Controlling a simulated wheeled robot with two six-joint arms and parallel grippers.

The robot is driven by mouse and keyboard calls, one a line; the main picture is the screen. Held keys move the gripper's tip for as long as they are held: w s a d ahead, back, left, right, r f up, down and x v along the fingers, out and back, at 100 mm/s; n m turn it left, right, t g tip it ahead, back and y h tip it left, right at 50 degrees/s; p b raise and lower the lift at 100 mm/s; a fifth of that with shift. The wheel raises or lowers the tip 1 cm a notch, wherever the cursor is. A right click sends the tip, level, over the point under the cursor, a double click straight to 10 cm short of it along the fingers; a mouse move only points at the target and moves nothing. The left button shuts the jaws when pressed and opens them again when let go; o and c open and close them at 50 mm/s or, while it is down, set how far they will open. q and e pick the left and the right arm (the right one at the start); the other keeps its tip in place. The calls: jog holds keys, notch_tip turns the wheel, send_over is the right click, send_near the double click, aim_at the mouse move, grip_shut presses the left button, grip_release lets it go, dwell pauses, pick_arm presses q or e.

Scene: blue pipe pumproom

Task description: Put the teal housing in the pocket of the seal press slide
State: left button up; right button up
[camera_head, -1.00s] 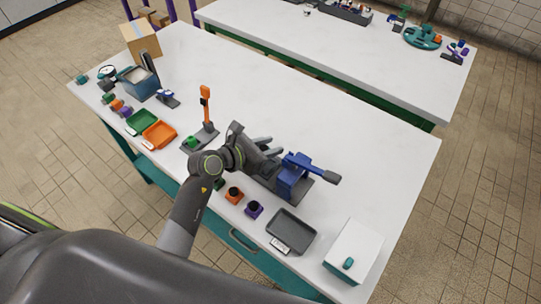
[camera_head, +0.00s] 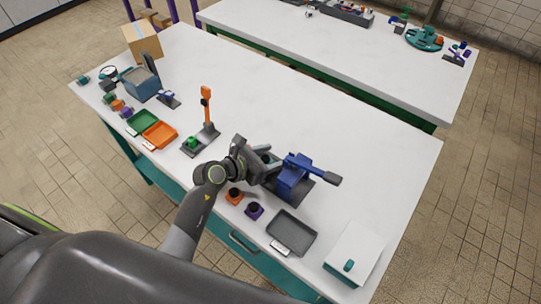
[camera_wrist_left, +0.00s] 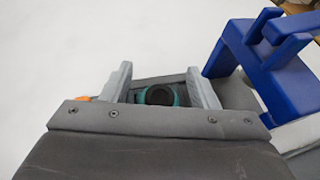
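The teal housing (camera_wrist_left: 160,95), with a round black top, shows between my left gripper's fingers in the left wrist view. Its black top also shows in the head view (camera_head: 267,158). My left gripper (camera_wrist_left: 160,78) is open around it, with narrow gaps visible on both sides. The grey slide (camera_wrist_left: 167,80) of the seal press is under and behind the housing. The pocket is hidden, so I cannot tell whether the housing is seated. The blue seal press (camera_head: 291,177) stands just right of my gripper (camera_head: 267,160). My right gripper is out of view.
An orange housing (camera_head: 234,197) and a purple one (camera_head: 254,211) stand in front of the press. A grey tray (camera_head: 292,233) and white box (camera_head: 354,252) are to the right. An orange-handled stand (camera_head: 206,108) is to the left. The table behind the press is clear.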

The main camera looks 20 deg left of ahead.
pick_arm(q)
jog(key=shift+r, duration=0.1)
jog(key=shift+r, duration=0.15)
jog(key=shift+s+a, duration=0.25)
jog(key=shift+s, duration=0.1)
jog(key=b+v, duration=0.1)
jog(key=v, duration=0.9)
jog(key=shift+s+a+r, duration=0.2)
jog(key=shift+s+r, duration=0.05)
jog(key=shift+s+a+r, duration=0.1)
jog(key=shift+s+r, duration=0.05)
jog(key=shift+s, duration=0.05)
